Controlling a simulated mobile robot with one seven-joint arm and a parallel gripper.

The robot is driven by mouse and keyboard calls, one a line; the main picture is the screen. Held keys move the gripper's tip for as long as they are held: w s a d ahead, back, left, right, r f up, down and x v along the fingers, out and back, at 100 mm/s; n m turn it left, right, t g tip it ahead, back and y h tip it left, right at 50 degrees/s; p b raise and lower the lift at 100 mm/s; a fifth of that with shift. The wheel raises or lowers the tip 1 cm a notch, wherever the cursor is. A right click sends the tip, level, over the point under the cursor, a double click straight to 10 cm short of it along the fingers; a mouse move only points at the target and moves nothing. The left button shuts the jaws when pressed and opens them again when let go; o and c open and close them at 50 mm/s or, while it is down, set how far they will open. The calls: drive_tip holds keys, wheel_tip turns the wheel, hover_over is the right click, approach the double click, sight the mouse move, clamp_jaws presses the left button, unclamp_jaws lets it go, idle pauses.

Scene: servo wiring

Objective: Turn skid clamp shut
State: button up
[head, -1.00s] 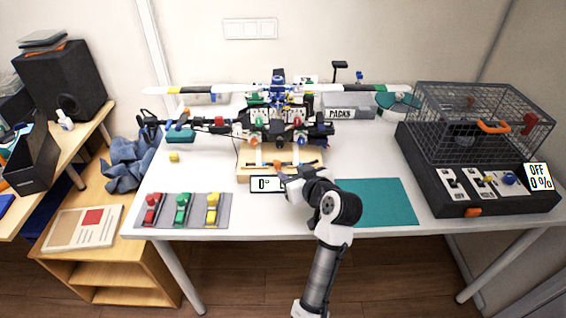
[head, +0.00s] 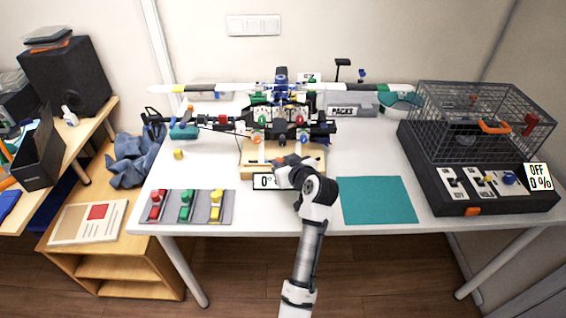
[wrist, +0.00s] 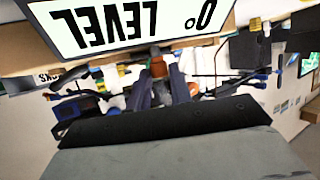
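The helicopter model (head: 281,92) stands over a wooden block (head: 251,171) at the middle of the table. An orange clamp part (wrist: 158,66) shows in the wrist view, beyond and roughly between my fingers; in the head view my gripper hides it. My gripper (head: 277,162) is at the front of the block, just above the level sign. In the wrist view its two dark fingers (wrist: 161,80) stand apart with a gap between them. Whether they touch the clamp cannot be told.
The white level sign (head: 264,181), reading 0°, is at the block's front, close to my gripper; it also fills the top of the wrist view (wrist: 130,28).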

clamp_jaws()
drive_tip(key=shift+s+a+m+t+h+p, duration=0.1)
drive_tip(key=shift+a+m+t+h+p, duration=0.1)
drive_tip(key=shift+m+h+p, duration=0.3)
drive_tip(key=shift+a+m+t+h+p, duration=0.1)
drive_tip(key=shift+m+t+h+p, duration=0.1)
drive_tip(key=shift+m+h, duration=0.9)
drive_tip(key=shift+h, duration=0.2)
drive_tip(key=o, duration=0.5)
unclamp_jaws()
drive_tip(key=shift+d, duration=0.1)
